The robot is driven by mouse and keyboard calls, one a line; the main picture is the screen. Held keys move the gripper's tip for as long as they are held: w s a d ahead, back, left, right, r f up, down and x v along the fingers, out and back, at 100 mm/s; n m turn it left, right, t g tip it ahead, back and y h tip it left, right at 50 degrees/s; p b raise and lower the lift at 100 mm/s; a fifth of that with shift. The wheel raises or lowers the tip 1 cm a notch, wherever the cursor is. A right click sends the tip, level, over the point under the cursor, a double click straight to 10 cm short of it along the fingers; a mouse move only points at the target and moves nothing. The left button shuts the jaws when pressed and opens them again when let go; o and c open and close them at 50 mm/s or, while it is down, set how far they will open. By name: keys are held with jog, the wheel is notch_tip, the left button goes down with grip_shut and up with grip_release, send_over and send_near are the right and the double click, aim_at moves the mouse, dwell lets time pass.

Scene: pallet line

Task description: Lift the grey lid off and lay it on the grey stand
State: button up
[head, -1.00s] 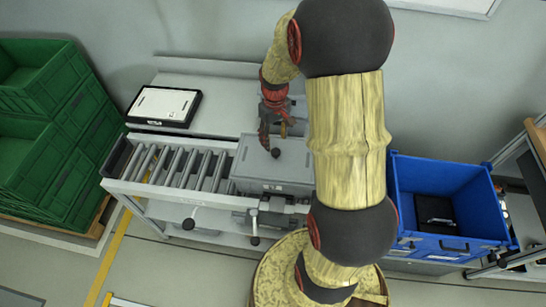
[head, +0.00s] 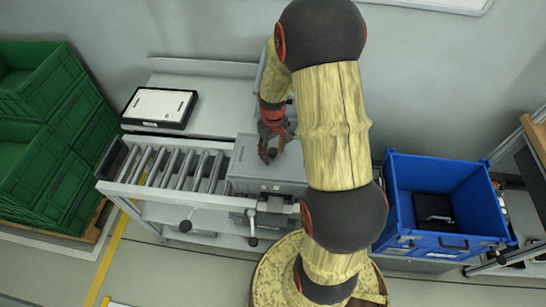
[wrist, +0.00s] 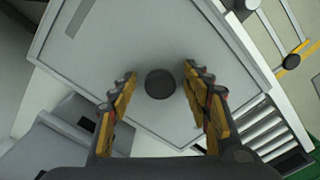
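The grey lid (head: 248,172) lies flat on a box at the right end of the roller conveyor. Its round dark knob (wrist: 160,84) stands up near the middle of the lid. My gripper (head: 271,155) is over the lid, pointing down. In the wrist view my gripper (wrist: 160,78) is open, with one finger on each side of the knob and a clear gap on both sides. A grey block-like thing (wrist: 75,140) beside the lid may be the grey stand; in the head view my arm hides most of that area.
Conveyor rollers (head: 185,168) run left of the lid. A white-topped black tray (head: 160,106) lies on the grey bench (head: 220,98) behind. Green crates (head: 45,140) are stacked at left. A blue bin (head: 440,180) with a black item stands at right.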

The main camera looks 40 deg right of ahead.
jog(key=shift+c, duration=1.2)
grip_shut()
jog(key=shift+r, duration=0.1)
